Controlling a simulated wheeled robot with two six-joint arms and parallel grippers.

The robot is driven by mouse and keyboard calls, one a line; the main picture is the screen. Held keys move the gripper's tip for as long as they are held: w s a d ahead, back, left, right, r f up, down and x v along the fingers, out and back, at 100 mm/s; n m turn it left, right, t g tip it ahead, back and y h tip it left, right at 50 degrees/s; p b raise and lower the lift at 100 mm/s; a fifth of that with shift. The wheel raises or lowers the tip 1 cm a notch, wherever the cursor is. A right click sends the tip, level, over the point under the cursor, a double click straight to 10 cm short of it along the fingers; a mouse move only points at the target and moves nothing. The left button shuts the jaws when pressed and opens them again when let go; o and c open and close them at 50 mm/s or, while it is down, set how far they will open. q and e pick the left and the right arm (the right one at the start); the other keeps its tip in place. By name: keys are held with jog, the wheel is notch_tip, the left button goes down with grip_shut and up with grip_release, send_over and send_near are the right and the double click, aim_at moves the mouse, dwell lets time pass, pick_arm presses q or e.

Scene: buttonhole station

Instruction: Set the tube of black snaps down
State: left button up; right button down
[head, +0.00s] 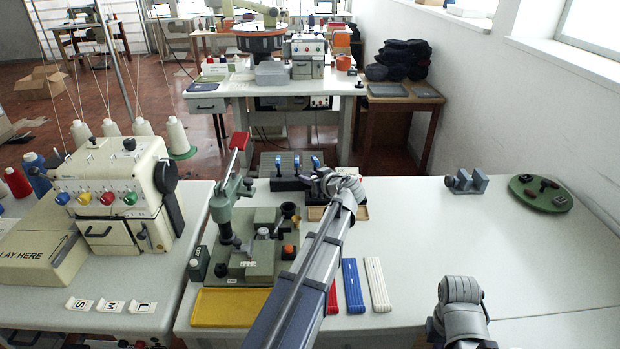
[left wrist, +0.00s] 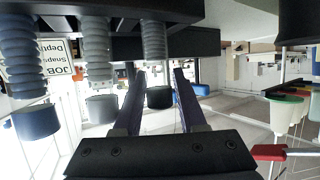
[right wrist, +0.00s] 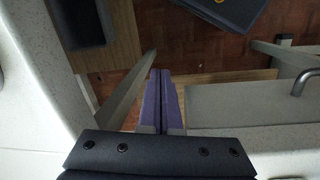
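Several ribbed tubes stand in a dark rack (head: 285,183), which shows at the top of the upside-down left wrist view (left wrist: 205,42). My right gripper (right wrist: 160,74) is shut and empty.
A green snap press (head: 225,210) with a red handle stands left of my left arm. A yellow tray (head: 228,307) and blue (head: 353,286) and white strips (head: 377,285) lie nearer. A grey clamp (head: 467,181) and green round tray (head: 540,193) are right. The right tabletop is mostly clear.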

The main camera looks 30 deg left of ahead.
pick_arm(q)
jog(key=shift+r, duration=0.1)
jog(key=shift+s+d+r+p, duration=0.15)
jog(key=shift+d+r+p, duration=0.1)
jog(key=shift+p, duration=0.1)
jog(key=p+v, duration=0.4)
jog(key=v, duration=0.7)
jog(key=shift+d, duration=0.2)
